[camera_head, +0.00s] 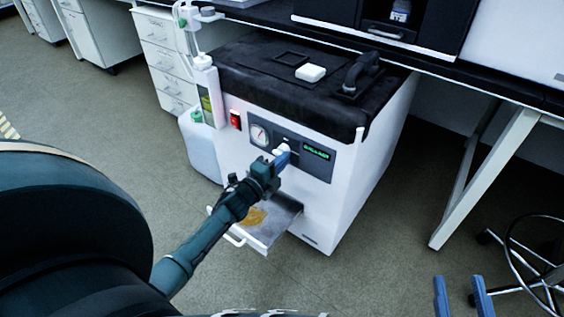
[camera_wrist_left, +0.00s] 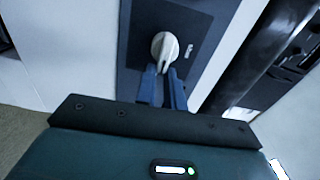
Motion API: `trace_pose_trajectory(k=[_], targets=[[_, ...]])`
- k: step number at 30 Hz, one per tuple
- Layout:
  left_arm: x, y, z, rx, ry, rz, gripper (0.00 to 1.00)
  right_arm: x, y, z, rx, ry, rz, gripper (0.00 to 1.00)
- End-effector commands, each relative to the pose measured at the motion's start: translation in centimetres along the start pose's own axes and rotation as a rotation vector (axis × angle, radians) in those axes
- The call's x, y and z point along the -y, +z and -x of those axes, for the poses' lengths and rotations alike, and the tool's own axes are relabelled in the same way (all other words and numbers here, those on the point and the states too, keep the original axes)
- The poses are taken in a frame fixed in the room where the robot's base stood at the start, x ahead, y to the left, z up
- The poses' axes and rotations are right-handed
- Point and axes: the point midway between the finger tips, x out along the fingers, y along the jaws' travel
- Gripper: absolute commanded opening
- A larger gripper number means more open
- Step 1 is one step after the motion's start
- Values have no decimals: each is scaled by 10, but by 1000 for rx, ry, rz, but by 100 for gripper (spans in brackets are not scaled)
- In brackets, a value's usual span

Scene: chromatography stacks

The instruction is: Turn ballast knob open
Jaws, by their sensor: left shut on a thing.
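The ballast knob (camera_wrist_left: 164,46) is white and sits on the dark control panel (camera_head: 316,163) of the white pump cabinet (camera_head: 338,205). A pale bit of the knob also shows in the head view (camera_head: 285,148). My left gripper (camera_head: 280,160) reaches the panel, and its blue fingers (camera_wrist_left: 162,82) are shut on the lower part of the knob. The gripper hides much of the knob in the head view. My right gripper (camera_head: 464,296) is at the lower right, its two blue fingers apart and empty, away from the cabinet.
The panel bears a round gauge (camera_head: 260,134) and a green-lit display (camera_head: 317,151). A red switch (camera_head: 235,119) is to their left. An open tray (camera_head: 270,226) juts out below my left gripper. A pale jug (camera_head: 200,150) stands left of the cabinet. A stool (camera_head: 540,265) is at right.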

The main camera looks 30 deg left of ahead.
Motion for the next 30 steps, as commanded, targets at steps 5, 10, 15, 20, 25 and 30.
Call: trace_pose_trajectory(k=[5, 10, 15, 20, 25, 30], targets=[[-5, 12, 4, 25, 16, -35, 0, 0, 0, -1, -3, 0, -4, 36], [-5, 13, 4, 25, 16, -45, 0, 0, 0, -1, -4, 0, -7, 36], [-5, 13, 4, 25, 16, -45, 0, 0, -1, 0, -4, 0, -8, 36], [-4, 13, 4, 26, 16, -44, 15, 1, 0, 0, -2, 0, -9, 36], [-3, 10, 3, 21, 11, -43, 29, 1, 0, 0, 0, 1, -11, 36], [-2, 8, 2, 17, 7, -41, 33, 1, 0, 0, 0, 2, -11, 36]])
